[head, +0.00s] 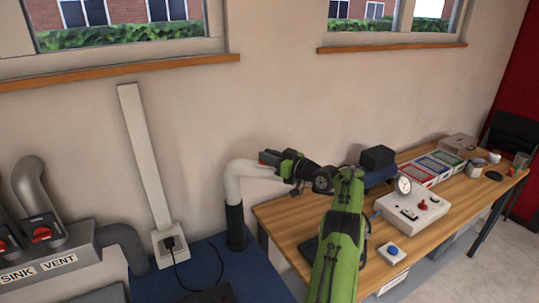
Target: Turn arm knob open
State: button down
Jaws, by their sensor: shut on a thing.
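A thick white pipe arm (236,183) rises from a dark sleeve (236,226) beside the wooden bench and bends right. A small red knob (264,157) shows at the end of its bend. My gripper (270,160) is at that end of the pipe, reaching in from the right, and is shut on the red knob. The fingers hide most of the knob, so its turn angle cannot be seen.
A grey box labelled SINK and VENT (50,262), with red-handled valves (41,234), is at the left. A wooden bench (289,214) on the right holds a white control box (412,208), a dark device (377,157) and coloured trays (436,164). The wall is behind.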

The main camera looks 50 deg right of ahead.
jog(key=c, duration=1.2)
grip_release()
jog(key=shift+w, duration=0.1)
jog(key=shift+o, duration=0.2)
jog(key=s+d+b, duration=0.1)
jog(key=s+b, duration=0.4)
jog(key=s, duration=1)
jog(key=shift+s+d+b, duration=0.2)
jog(key=shift+s+b, duration=0.15)
jog(key=shift+o, duration=0.4)
